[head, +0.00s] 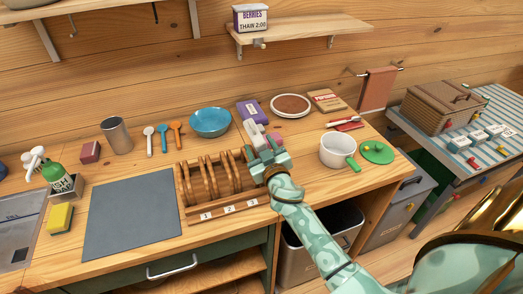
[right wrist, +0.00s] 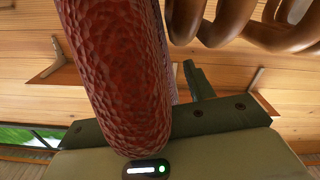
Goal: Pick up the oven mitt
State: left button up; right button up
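I cannot surely pick out the oven mitt in the head view. A small pale and pink thing (head: 254,131) lies just behind my right gripper (head: 265,157), partly hidden by it. My right gripper is low over the right end of the wooden slotted rack (head: 187,193). In the right wrist view, a large red-brown, bumpy, rounded thing (right wrist: 115,75) fills the space close to the camera and hides one finger; it may be the mitt. The other finger (right wrist: 195,80) shows beside it. Whether the fingers grip it is unclear. My left gripper is out of view.
A blue bowl (head: 210,122), a purple package (head: 250,111) and a round brown-topped dish (head: 291,105) stand behind the rack. A white pot (head: 337,149) and green lid (head: 377,152) are to the right. The grey mat (head: 132,215) is bare.

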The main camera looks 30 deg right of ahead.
jog(key=c, duration=0.5)
jog(key=shift+w+d+f, duration=0.1)
jog(key=shift+w, duration=0.05)
jog(key=c, duration=0.6)
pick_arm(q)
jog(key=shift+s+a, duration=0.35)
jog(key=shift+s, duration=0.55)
